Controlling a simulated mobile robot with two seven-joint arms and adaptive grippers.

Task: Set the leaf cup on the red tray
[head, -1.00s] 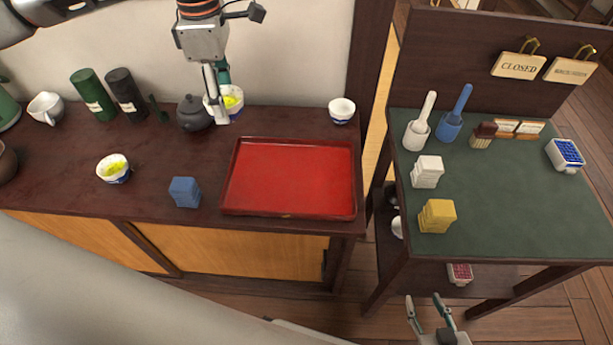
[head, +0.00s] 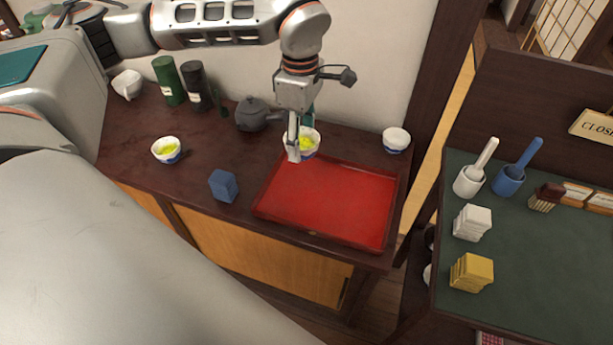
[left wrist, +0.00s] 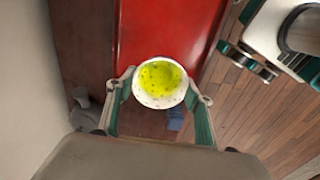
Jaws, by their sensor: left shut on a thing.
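The leaf cup (head: 311,148), a white and blue cup with yellow-green contents, is in my left gripper (head: 296,150) at the back left corner of the red tray (head: 330,205). In the left wrist view the cup (left wrist: 160,92) sits upright between the two fingers, with red tray surface (left wrist: 170,30) beyond it. Its exact height over the tray rim is unclear. The tray is empty. My right gripper (left wrist: 246,60) seems to show at the upper right of the left wrist view; its finger opening is unclear. It is outside the head view.
A dark teapot (head: 252,114) stands left of the held cup. A similar cup (head: 166,151) and a blue block (head: 223,186) are further left. A white cup (head: 396,140) stands behind the tray's right end. A green-topped table (head: 540,260) is at right.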

